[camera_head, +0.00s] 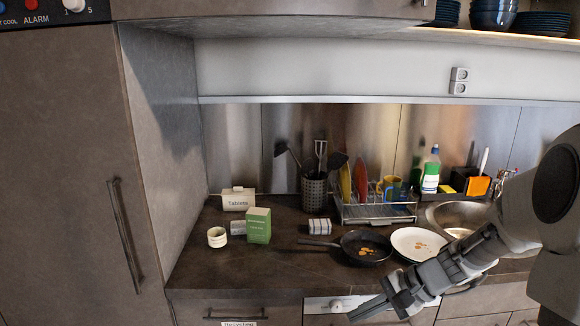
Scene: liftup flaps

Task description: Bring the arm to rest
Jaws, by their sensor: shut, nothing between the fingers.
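My gripper (372,309) is at the lower right of the head view, at the end of my arm, which comes in from the right edge. Its fingers point down and to the left and are shut with nothing between them. It is in front of the counter's front edge and apart from the objects on the counter. The arm hides part of the sink and of the white plate's surroundings.
The dark counter (225,272) holds a black pan (352,243), a white plate (405,235), a green box (258,226), a white cup (217,237) and a dish rack (375,212). A tall cabinet (70,190) stands at left. Blue dishes (540,22) sit on the upper shelf.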

